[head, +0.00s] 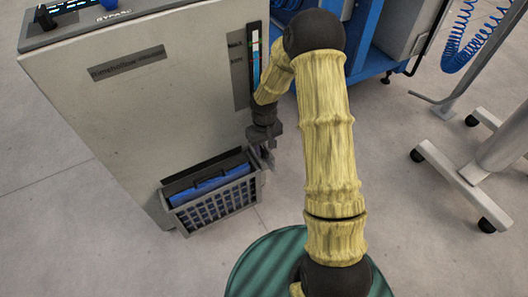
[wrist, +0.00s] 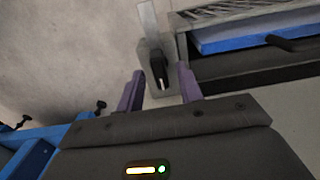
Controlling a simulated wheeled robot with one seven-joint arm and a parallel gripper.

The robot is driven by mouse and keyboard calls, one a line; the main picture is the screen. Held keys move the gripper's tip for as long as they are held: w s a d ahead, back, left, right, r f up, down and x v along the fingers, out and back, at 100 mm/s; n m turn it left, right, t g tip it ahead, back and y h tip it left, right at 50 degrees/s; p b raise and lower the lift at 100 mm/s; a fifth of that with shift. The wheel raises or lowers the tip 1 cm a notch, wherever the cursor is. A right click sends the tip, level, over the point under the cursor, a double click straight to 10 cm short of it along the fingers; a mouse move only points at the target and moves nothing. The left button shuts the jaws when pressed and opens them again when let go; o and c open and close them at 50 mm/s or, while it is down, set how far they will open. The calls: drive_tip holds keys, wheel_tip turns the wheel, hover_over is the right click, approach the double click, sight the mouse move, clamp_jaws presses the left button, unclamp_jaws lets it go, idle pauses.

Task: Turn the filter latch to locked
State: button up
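The filter latch (wrist: 158,68) is a small dark lever with a white mark. In the wrist view it lies just beyond my fingertips, in line with the gap between them, beside the corner of the filter housing. My gripper (wrist: 158,85) is open, its two purple fingers apart; I cannot tell whether either touches the latch. In the head view my gripper (head: 266,156) is at the right end of the filter basket (head: 220,208), and the latch is hidden or too small to make out. A blue filter (head: 208,188) sits in the basket and also shows in the wrist view (wrist: 240,36).
The basket is on the lower front of a grey cabinet (head: 130,110) with a level gauge (head: 255,55). A blue frame (head: 365,45) stands behind, and a wheeled stand (head: 465,190) is at the right. Floor (head: 420,250) between them is clear.

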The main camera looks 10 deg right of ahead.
drive_tip(key=shift+f, duration=0.75)
clamp_jaws()
